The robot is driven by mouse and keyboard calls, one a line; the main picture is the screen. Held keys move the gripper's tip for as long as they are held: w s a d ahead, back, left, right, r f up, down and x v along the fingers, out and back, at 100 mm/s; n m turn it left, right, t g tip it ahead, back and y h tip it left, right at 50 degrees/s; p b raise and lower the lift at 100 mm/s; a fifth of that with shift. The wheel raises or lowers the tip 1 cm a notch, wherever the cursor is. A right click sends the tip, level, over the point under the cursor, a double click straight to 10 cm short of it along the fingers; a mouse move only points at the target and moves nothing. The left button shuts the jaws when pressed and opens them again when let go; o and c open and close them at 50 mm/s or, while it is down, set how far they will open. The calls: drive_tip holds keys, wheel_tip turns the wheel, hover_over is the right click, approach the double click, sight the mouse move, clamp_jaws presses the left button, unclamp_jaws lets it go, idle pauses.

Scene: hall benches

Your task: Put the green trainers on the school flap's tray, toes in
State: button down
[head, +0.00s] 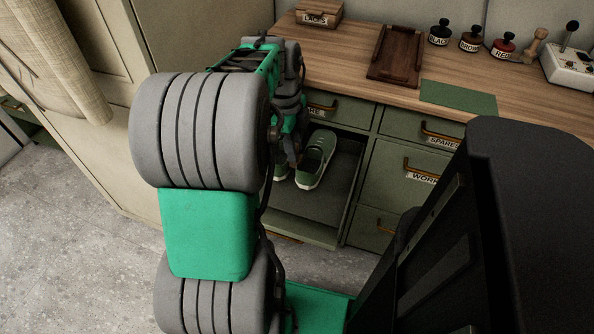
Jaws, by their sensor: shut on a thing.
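A green trainer (316,158) with a pale sole is in the open compartment under the worktop, its long side running into the compartment. Part of a second green trainer (281,172) shows to its left, mostly hidden by my arm. Below them is the dark grey tray (335,200) of the pulled-out flap. I cannot tell whether the soles touch it. My gripper (293,163) reaches down between the trainers and is shut on them. Its fingertips are partly hidden, so the exact hold is unclear. Which ends are the toes is hard to tell.
Green drawers with brass handles, one labelled WORK (421,177), stand right of the compartment. A tall cream cupboard (97,130) is at the left.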

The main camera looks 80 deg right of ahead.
sight(295, 165)
wheel_tip(295, 165, down, 7)
drive_tip(key=shift+b, duration=0.65)
drive_tip(key=shift+f, duration=0.1)
drive_tip(key=c, duration=1.5)
unclamp_jaws()
drive_tip(key=shift+f, duration=0.15)
drive_tip(key=shift+c, duration=0.2)
drive_tip(key=o, duration=0.5)
drive_tip(key=shift+c, duration=0.2)
